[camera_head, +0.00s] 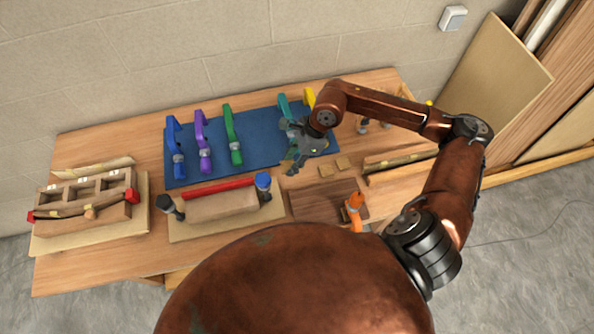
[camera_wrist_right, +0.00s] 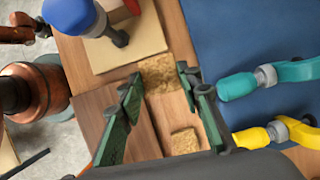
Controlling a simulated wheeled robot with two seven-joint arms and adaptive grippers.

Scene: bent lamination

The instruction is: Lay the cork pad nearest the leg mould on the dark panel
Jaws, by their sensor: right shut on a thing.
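My right gripper (camera_head: 293,168) is above the bench, between the blue mat and the dark panel. In the right wrist view its green fingers (camera_wrist_right: 160,84) are shut on a cork pad (camera_wrist_right: 158,74). The fingers partly hide this pad, and its height above the bench is hard to tell. Two more cork pads (camera_head: 326,170) (camera_head: 344,162) lie on the bench right of the gripper; one shows in the wrist view (camera_wrist_right: 185,141). The dark panel (camera_head: 318,203) lies flat at the near edge. My left gripper is not in view.
An orange tool (camera_head: 355,206) stands at the panel's right part. Left of the panel is a pale block (camera_head: 222,205) with a red bar and blue-topped clamp (camera_head: 264,184). A compartmented wooden form (camera_head: 88,200) is far left.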

